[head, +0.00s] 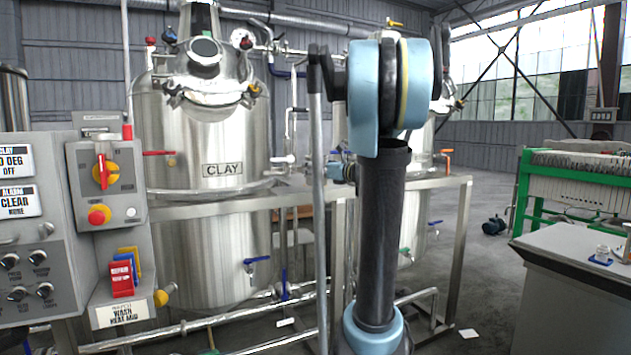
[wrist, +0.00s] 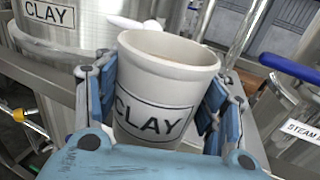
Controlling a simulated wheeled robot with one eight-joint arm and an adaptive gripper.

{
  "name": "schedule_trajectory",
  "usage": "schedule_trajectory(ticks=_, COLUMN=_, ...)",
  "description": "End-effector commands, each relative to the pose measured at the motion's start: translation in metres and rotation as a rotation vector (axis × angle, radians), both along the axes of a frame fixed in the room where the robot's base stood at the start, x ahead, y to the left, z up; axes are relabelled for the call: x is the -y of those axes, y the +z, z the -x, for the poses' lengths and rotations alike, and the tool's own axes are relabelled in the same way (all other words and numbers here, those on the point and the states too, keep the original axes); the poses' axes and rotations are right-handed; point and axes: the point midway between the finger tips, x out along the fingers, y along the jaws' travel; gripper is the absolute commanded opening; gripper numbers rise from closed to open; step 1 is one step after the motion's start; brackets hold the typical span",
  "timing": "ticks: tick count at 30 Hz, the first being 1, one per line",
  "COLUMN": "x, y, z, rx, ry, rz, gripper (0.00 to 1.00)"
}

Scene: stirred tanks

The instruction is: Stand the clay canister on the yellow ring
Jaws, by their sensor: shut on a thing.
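The clay canister (wrist: 166,82) is a white open-topped cup with a black-framed CLAY label, seen in the wrist view. My gripper (wrist: 156,100) is shut on it, with blue finger pads on its left and right sides. The canister's lower end is hidden behind the gripper's blue body. I cannot make out the canister or my gripper in the head view, where my arm fills the centre. I see no yellow ring in either view.
A steel tank marked CLAY (head: 222,140) stands behind a metal frame, left of my arm. A control box (head: 105,185) with switches is at the left. A grey-topped bench (head: 580,255) is at the right. Open floor (head: 480,265) lies between frame and bench. The wrist view shows a STEAM-labelled vessel (wrist: 290,115).

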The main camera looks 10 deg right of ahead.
Motion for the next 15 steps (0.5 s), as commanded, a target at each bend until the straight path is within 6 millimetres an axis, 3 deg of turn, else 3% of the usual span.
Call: schedule_trajectory(ticks=15, x=0.009, y=0.0, z=-0.084, rx=0.001, ry=0.001, rz=-0.001, gripper=0.2)
